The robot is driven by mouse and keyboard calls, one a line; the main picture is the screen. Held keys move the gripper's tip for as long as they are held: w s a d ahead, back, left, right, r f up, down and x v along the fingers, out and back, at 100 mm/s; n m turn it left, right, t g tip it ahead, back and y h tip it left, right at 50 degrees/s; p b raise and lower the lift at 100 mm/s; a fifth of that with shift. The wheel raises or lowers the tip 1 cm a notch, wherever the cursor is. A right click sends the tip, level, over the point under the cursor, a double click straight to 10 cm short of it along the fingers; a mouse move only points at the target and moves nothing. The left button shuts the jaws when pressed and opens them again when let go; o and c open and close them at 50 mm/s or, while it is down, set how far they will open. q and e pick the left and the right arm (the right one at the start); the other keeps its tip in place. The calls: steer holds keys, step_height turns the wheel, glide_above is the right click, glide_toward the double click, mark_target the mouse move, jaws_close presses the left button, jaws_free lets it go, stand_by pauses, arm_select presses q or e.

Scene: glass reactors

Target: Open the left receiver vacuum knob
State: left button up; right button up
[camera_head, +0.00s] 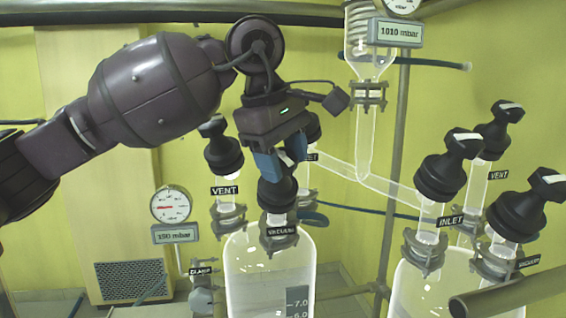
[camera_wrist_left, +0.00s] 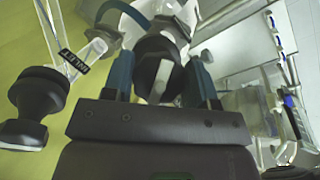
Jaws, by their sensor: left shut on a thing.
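The left receiver (camera_head: 268,275) is a clear glass vessel low in the middle of the head view. Its black vacuum knob (camera_head: 277,193) stands on top, above the collar labelled VACUUM (camera_head: 281,231). My left gripper (camera_head: 281,162) comes down on this knob from above, its blue fingers shut on the knob's top handle. In the left wrist view the knob (camera_wrist_left: 160,62) sits between the two blue fingers (camera_wrist_left: 160,78), with a pale stripe on its handle. The fingers hide part of the handle. My right gripper is not in view.
The black VENT knob (camera_head: 222,150) stands just left of the held knob. The left receiver's inlet knob (camera_head: 312,128) is close behind my gripper. On the right, another receiver (camera_head: 418,290) carries several black knobs.

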arm_select(q)
steer(key=shift+f+n+b, duration=0.15)
steer(key=shift+n+b, duration=0.45)
steer(key=shift+n, duration=0.1)
steer(key=shift+w+n+t+h+b, duration=0.1)
steer(key=shift+n+t+h+b, duration=0.3)
steer(key=shift+n+t+b, duration=0.25)
steer(key=shift+r+n+t+h+b, duration=0.15)
steer(key=shift+n+t+b, duration=0.2)
steer(key=shift+n, duration=0.6)
steer(key=shift+r+n+t+h+b, duration=0.15)
steer(key=shift+n+t+b, duration=0.15)
steer(key=shift+n, duration=0.6)
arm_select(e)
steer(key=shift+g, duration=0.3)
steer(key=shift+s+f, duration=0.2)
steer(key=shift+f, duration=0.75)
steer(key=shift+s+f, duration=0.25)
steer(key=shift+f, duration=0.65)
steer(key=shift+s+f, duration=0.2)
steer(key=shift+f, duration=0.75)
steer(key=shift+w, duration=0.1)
arm_select(q)
steer(key=o, duration=0.9)
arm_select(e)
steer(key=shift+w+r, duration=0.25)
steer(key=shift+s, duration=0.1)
